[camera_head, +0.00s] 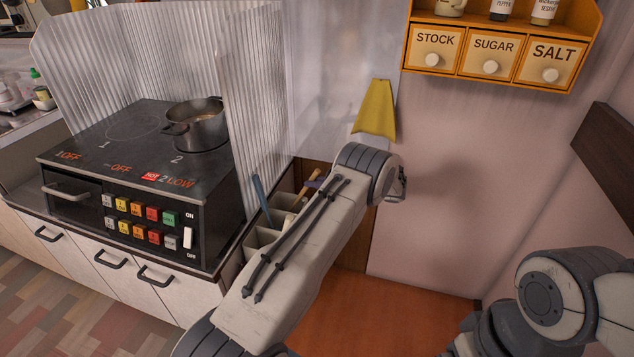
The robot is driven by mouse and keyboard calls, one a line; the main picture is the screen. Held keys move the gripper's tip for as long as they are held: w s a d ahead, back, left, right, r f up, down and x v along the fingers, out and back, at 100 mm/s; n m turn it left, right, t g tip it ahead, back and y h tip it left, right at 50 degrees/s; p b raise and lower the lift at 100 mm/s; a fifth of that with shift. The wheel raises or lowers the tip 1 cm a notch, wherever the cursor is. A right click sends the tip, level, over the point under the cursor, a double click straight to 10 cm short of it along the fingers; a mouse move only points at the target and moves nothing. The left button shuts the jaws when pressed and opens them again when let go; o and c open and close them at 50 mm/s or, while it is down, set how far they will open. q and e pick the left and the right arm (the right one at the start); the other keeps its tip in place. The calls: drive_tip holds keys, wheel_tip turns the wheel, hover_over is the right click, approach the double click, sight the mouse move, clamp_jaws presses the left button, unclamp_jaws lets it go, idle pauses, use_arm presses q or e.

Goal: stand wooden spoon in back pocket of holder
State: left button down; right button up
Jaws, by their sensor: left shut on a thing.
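The holder (262,240) is a pale grey box with several pockets, standing right of the stove and partly hidden by my left arm. The wooden spoon (308,186) shows as a light wooden stick slanting up at the holder's back end; its lower end is hidden, so I cannot tell whether it is inside a pocket. My left gripper (316,182) is mostly hidden behind its arm; a small dark purplish part shows against the stick, and it is shut on the spoon. My right arm is at the lower right, with its gripper out of view.
A blue-handled utensil (261,198) stands in the holder's pockets. A yellow cloth (375,108) hangs on the wall; a spice rack (490,68) is above. The orange-brown surface (400,310) is clear.

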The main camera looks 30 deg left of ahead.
use_arm(q)
drive_tip(key=c, duration=0.8)
unclamp_jaws()
drive_tip(key=v, duration=1)
drive_tip(key=shift+d, duration=0.2)
drive_tip(key=shift+w, duration=0.1)
